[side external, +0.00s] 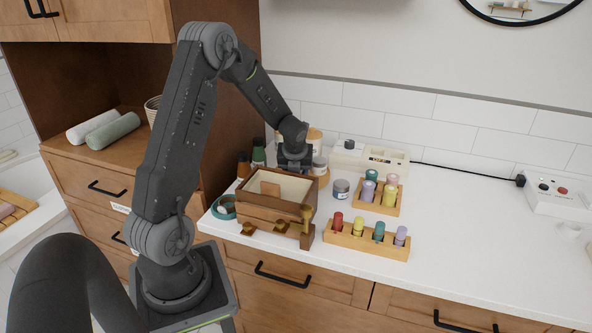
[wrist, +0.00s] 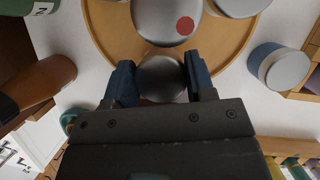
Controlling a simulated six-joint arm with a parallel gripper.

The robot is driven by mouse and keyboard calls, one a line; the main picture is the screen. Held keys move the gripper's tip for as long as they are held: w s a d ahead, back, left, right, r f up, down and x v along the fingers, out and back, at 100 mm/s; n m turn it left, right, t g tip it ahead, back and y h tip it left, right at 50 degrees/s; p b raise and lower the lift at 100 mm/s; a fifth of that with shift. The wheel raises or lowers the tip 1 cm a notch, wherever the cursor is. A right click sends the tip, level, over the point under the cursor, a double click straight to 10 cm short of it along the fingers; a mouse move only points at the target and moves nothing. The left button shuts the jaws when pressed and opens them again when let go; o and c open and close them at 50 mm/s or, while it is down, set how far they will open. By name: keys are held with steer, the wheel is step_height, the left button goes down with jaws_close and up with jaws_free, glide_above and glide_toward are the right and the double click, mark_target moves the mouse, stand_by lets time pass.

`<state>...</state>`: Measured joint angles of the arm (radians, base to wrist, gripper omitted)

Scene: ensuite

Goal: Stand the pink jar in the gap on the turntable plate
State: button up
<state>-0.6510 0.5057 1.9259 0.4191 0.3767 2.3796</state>
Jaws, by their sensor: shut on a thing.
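In the wrist view my gripper (wrist: 158,62) is shut on a grey-lidded jar (wrist: 162,78), one finger on either side. Only the lid shows, so I cannot see whether its body is pink. The jar overlaps the near part of the round wooden turntable plate (wrist: 235,52); I cannot tell whether it touches the plate. A large lid with a red dot (wrist: 168,14) is just beyond the held jar, and another grey lid (wrist: 240,5) is at its right. In the side view my gripper (side external: 293,168) is behind the wooden box, which hides the held jar and most of the plate.
The open wooden box (side external: 258,213) stands in front of my gripper. A blue-and-white jar (side external: 341,189) is right of the plate, also in the wrist view (wrist: 278,66). A brown bottle (wrist: 38,88) is at the left.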

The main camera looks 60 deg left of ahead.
steer(key=shift+f, duration=0.1)
steer(key=o, duration=0.9)
